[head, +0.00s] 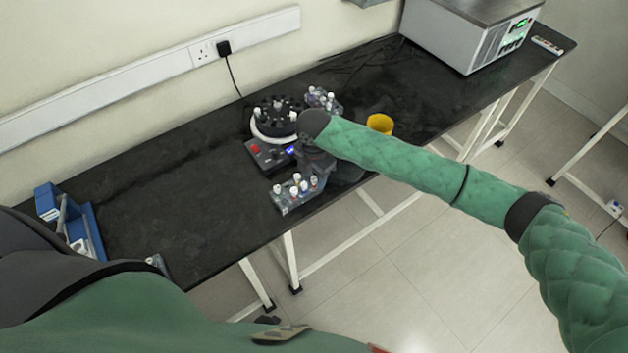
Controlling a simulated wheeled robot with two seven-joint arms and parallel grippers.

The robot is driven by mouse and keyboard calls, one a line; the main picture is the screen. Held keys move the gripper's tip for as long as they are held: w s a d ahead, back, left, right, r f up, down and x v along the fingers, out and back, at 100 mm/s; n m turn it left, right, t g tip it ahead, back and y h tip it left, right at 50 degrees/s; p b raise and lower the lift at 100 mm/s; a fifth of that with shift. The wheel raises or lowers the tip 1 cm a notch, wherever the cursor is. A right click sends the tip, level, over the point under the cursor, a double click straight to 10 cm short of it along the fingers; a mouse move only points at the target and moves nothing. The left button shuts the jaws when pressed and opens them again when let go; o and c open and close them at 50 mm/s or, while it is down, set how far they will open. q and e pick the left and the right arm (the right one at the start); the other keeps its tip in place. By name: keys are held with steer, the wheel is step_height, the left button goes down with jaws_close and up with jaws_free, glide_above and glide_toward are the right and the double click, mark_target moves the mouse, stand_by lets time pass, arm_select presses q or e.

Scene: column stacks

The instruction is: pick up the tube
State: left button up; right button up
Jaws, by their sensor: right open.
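Several small capped tubes (296,178) stand in a grey rack (286,208) at the front edge of the black bench. More white-capped tubes (322,94) stand in a second rack behind, and a few white tops show in the black round rotor (274,118). I cannot tell which one is the tube meant. My right gripper (312,168) is open and points down, just behind and above the front rack. Its fingers are small and partly lost against the dark bench, and I see no tube held in it. My left gripper is out of view.
The rotor sits on a white-rimmed device with a dark control box (267,155) bearing a red button. A yellow cup (380,124) stands right of my right wrist. A blue stand (95,235) is at the left, a grey instrument (468,32) far right. The bench's left middle is clear.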

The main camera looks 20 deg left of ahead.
steer(key=shift+f, duration=0.2)
steer(key=shift+c, duration=0.4)
jaws_close()
steer(key=shift+r, duration=0.15)
